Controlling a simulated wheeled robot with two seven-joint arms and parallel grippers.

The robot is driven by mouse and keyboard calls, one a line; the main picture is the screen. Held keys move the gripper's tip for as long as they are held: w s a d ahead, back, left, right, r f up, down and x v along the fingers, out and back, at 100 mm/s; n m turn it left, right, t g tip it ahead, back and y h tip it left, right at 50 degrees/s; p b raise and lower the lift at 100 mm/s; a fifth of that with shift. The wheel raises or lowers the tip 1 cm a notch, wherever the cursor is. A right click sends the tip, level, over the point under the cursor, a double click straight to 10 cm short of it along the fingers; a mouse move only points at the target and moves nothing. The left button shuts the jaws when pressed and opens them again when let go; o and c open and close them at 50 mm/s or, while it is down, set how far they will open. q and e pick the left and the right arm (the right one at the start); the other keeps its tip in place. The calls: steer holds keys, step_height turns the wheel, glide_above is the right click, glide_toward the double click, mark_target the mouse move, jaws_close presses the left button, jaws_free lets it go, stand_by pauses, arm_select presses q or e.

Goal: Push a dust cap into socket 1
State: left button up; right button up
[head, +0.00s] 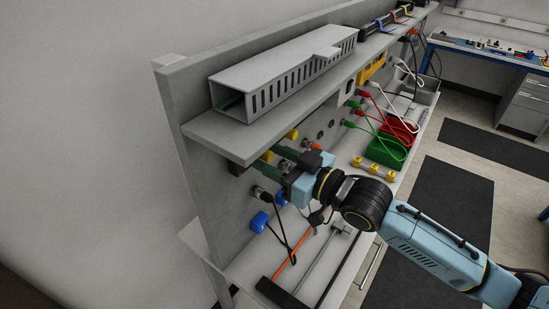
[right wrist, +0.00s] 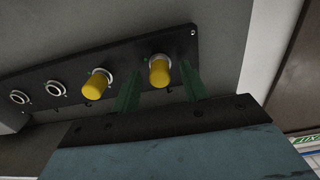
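The black socket strip (right wrist: 120,62) runs across the right wrist view on the grey panel. Two of its sockets, at the left, are bare with silver rings (right wrist: 55,89). Two carry yellow dust caps, one near the middle (right wrist: 96,85) and one further right (right wrist: 160,72), each at a silver ring. I cannot read socket numbers. My right gripper (right wrist: 161,88) faces the strip, its green fingers on either side of the right-hand cap with a gap on both sides. In the head view my right gripper (head: 275,154) is at the panel under the shelf. My left gripper is not in view.
Several spare yellow caps (head: 373,169) stand on the bench ledge. A grey slotted duct (head: 285,75) sits on the shelf (head: 225,133) just above my gripper. Blue plugs with black cables (head: 260,222) hang below it. A green tray (head: 384,152) lies further along.

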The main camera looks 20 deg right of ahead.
steer(key=b+v, duration=0.3)
steer(key=v, duration=1)
steer(key=shift+s+d, duration=0.15)
